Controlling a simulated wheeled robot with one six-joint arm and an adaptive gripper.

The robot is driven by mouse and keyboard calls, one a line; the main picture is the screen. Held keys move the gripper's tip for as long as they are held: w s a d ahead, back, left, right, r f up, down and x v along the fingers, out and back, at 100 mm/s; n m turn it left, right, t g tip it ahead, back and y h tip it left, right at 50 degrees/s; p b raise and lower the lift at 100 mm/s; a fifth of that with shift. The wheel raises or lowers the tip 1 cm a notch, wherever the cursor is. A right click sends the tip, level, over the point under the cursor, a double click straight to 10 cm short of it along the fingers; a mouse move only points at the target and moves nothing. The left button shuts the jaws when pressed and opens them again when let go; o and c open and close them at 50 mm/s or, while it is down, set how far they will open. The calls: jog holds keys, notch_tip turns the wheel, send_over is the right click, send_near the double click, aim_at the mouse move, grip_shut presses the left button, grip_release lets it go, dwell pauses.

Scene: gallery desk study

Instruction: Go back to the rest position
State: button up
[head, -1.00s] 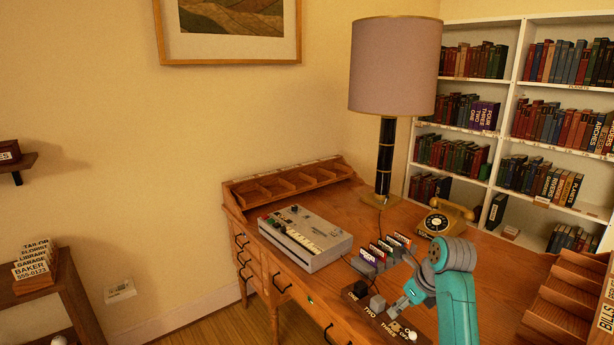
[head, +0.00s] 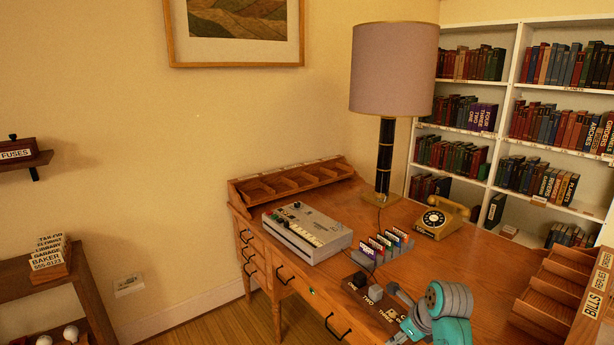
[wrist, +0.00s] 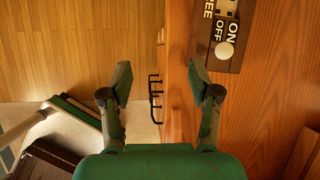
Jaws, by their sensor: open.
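My gripper (wrist: 158,82) is open and empty in the wrist view, its two dark green fingers spread apart. It hangs over the front edge of the wooden desk (wrist: 270,70), with a black drawer handle (wrist: 154,98) and the floor below. In the head view my teal and grey arm is folded low at the desk's front right, and the fingertips are not clearly visible there.
A switch panel (head: 372,300) with labelled controls lies at the desk's front edge; its ON/OFF end shows in the wrist view (wrist: 226,42). A grey machine (head: 308,232), card rack (head: 384,250), telephone (head: 441,216), lamp (head: 392,70) and right-hand wooden trays (head: 550,300) stand on the desk.

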jog(key=s+a+f+n+t+h, duration=0.1)
jog(key=s+a+f+n+t, duration=0.1)
jog(key=s+f+n, duration=0.5)
jog(key=s+a+f+n+t, duration=0.2)
jog(key=s+f, duration=1)
jog(key=s+r+n+t+h, duration=0.1)
jog(key=s+r+n+t, duration=0.15)
jog(key=s+n, duration=0.7)
jog(key=s+r+n+t, duration=0.1)
jog(key=s+r+n, duration=0.15)
jog(key=s, duration=1.35)
jog(key=s+a+r+n+t, duration=0.1)
jog(key=s+r+n+t, duration=0.1)
jog(key=s+r+n, duration=0.4)
jog(key=s+r, duration=0.5)
jog(key=r, duration=0.3)
jog(key=shift+a+n, duration=0.15)
jog(key=shift+n, duration=0.25)
jog(key=shift+r+t, duration=0.1)
jog(key=shift+t, duration=0.15)
